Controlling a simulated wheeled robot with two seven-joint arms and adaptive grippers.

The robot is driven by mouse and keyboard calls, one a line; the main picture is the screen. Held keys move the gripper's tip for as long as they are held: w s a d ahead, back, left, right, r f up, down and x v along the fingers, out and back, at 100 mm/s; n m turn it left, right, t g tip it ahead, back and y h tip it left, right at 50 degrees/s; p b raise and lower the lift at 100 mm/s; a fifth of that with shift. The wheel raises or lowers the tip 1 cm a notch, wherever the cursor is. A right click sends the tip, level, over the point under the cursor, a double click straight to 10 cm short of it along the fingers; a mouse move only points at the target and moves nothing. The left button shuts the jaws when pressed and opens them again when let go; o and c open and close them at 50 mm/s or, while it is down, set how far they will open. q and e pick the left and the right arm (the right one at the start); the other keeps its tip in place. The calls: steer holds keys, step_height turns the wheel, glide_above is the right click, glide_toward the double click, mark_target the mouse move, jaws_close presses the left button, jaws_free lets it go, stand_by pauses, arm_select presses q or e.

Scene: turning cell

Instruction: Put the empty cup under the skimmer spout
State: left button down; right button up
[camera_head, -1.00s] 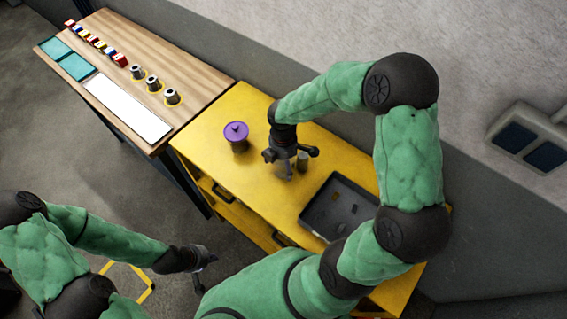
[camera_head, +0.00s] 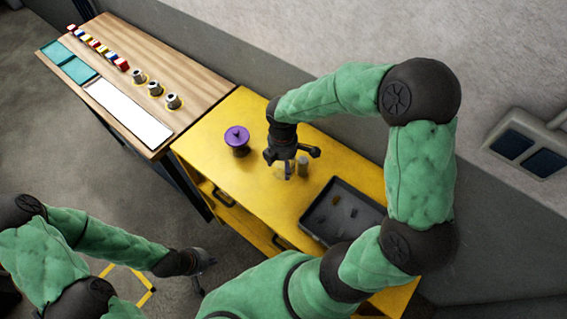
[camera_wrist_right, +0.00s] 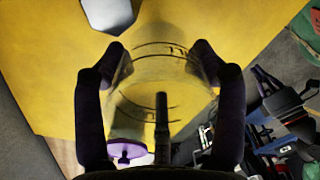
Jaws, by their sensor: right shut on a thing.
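My right gripper (camera_head: 289,170) is over the yellow bench (camera_head: 213,137). In the right wrist view its two dark fingers (camera_wrist_right: 160,85) are shut around a clear, see-through cup (camera_wrist_right: 155,65) with dark ring lines. In the head view the cup is hard to make out below the fingers. I cannot tell if it touches the bench. No spout can be clearly identified. My left gripper (camera_head: 205,275) hangs low at the bench's front left, open and empty.
A purple-lidded pot (camera_head: 237,138) stands left of my right gripper. A dark tray (camera_head: 318,232) with small bits lies to the right. The wooden table (camera_head: 190,78) at the left holds metal cups (camera_head: 172,101), coloured blocks (camera_head: 121,63) and a white panel (camera_head: 128,112).

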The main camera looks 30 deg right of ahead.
steer(key=s+a+r+p, duration=0.1)
steer(key=s+a+r, duration=0.6)
steer(key=s, duration=0.3)
steer(key=shift+s+r+p, duration=0.25)
steer(key=shift+r+p, duration=0.05)
steer(key=shift+r, duration=0.4)
